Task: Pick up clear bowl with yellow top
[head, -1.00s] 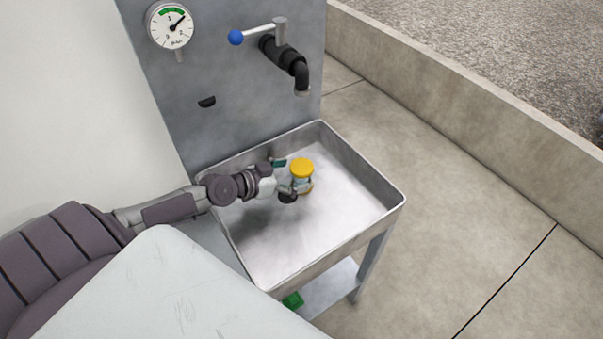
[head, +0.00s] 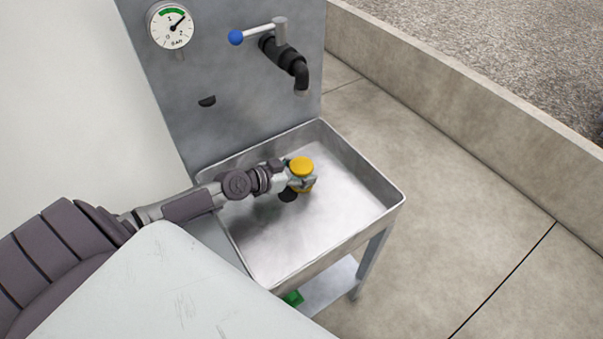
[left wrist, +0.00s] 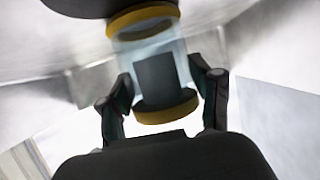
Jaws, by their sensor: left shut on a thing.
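The clear bowl with yellow top (head: 302,167) stands in the metal basin, with a yellow lid and a yellow band at its other end. In the left wrist view the clear jar (left wrist: 178,58) shows a see-through wall with a dark shape in it. My left gripper (head: 302,181) reaches in from the left and is shut on the jar's middle. In the left wrist view its two fingers (left wrist: 166,88) lie on either side of the clear wall. Whether the jar still touches the basin floor is hard to tell. My right gripper is not in view.
The basin (head: 345,230) has raised walls and a bare floor to the right of the jar. A tap with a blue-ended lever (head: 258,35) and a pressure gauge (head: 171,26) are on the back panel. A green object (head: 293,298) sits below the basin.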

